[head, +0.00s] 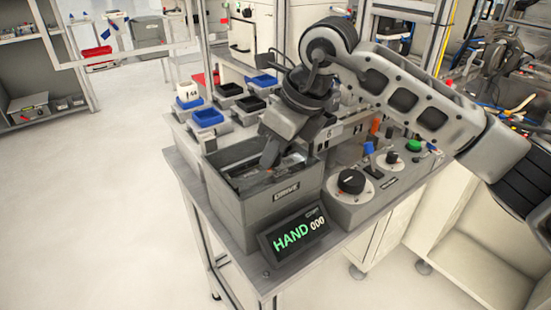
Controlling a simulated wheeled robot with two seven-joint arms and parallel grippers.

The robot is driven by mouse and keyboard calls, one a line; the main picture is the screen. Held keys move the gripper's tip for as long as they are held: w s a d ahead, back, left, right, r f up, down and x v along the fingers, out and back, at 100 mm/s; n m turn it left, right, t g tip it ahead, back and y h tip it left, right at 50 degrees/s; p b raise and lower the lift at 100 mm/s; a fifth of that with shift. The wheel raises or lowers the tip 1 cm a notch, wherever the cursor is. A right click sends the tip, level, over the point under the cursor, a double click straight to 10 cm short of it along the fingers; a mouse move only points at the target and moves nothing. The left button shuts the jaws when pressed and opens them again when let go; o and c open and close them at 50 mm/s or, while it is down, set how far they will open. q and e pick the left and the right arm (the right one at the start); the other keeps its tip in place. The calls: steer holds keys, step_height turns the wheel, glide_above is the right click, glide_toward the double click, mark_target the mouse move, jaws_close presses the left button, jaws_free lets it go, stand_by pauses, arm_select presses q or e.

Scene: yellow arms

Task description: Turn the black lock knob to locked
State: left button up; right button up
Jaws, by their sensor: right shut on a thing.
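A black knob (351,182) sits on a round light dial on top of a grey control box (345,215). A second, smaller dark knob (391,157) on a white dial is behind it to the right. Which way either knob points is too small to tell. My right gripper (278,153) reaches down into the grey bin (270,208), to the left of the knobs and apart from them. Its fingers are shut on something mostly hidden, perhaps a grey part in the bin. My left gripper is out of view.
A blue lever (369,149) and a green button (413,146) are near the knobs. Small blue and black bins (208,118) stand behind. My right arm passes above the control box.

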steer(key=n+g, duration=0.1)
steer(key=n, duration=0.2)
steer(key=shift+w+y+b, duration=0.15)
steer(key=shift+y+b, duration=0.15)
steer(key=shift+b, duration=0.05)
steer(key=n, duration=0.2)
steer(key=n+g, duration=0.1)
steer(key=n, duration=0.1)
steer(key=shift+w+r+g, duration=0.15)
steer(key=shift+g, duration=0.15)
steer(key=shift+n+g, duration=0.3)
steer(key=shift+n, duration=0.6)
steer(key=shift+w+n+p, duration=0.1)
steer(key=shift+n+p, duration=0.25)
steer(key=shift+n, duration=0.25)
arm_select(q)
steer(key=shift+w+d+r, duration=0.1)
arm_select(e)
steer(key=shift+n+g, duration=0.4)
steer(key=shift+n, duration=0.1)
steer(key=o, duration=1)
steer(key=shift+c, duration=0.2)
